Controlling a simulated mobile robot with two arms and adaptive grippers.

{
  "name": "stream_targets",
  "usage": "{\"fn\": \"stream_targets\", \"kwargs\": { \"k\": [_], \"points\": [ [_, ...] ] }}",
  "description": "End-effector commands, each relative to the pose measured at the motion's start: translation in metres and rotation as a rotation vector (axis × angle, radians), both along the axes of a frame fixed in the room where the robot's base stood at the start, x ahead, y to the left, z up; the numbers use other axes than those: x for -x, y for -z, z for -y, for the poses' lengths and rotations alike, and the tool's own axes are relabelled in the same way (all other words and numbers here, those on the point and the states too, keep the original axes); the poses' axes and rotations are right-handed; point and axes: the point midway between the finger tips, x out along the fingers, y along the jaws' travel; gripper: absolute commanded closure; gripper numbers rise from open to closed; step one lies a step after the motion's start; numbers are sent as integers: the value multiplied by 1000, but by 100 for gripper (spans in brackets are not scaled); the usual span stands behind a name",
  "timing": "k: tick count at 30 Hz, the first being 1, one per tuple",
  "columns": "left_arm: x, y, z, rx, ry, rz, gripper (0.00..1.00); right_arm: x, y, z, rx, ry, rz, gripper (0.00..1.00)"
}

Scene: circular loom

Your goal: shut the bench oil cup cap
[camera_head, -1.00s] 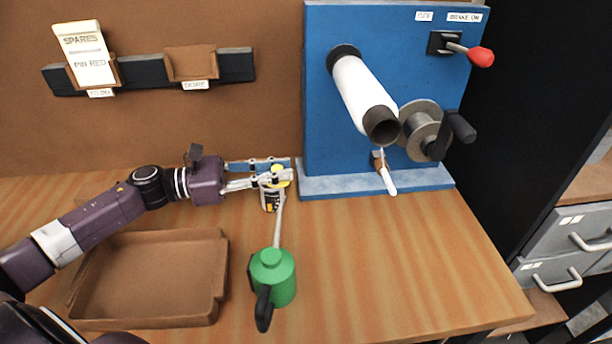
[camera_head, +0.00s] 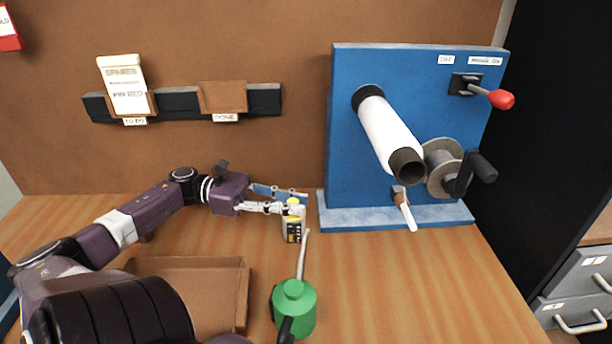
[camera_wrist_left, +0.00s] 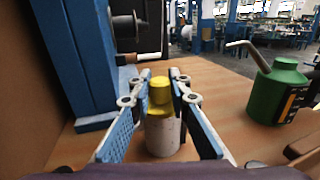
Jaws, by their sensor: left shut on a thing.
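The bench oil cup (camera_head: 291,230) is a small pale cup with a dark label, standing upright on the bench in front of the blue machine. Its yellow cap (camera_wrist_left: 160,92) sits on top in the left wrist view, between my fingers. My left gripper (camera_head: 298,203) reaches in from the left, shut on the cap at the top of the cup. The fingers hide part of the cap in the head view. I cannot tell whether the cap is fully seated. My right gripper is not in view.
A green oil can (camera_head: 294,306) with a long spout stands just in front of the cup. The blue machine (camera_head: 350,130), with a roller, spool and red-knobbed lever, stands behind right. A brown tray (camera_head: 245,290) lies at front left. Bench to the right is clear.

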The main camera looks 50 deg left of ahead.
Motion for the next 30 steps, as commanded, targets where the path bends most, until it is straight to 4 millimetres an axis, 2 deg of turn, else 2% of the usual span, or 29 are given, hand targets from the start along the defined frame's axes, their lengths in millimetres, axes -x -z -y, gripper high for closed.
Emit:
{"fn": "stream_targets", "kwargs": {
  "k": [10,11,16,25,30],
  "points": [
    [1,-1,-1,0,0,4,100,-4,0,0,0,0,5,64],
    [0,-1,-1,0,0,4,82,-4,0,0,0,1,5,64],
    [0,-1,-1,0,0,2,64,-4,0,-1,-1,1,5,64],
    [0,-2,-1,0,0,2,64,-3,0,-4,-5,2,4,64],
    [1,-20,-1,-2,1,3,64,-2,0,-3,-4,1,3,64]
  ]
}}
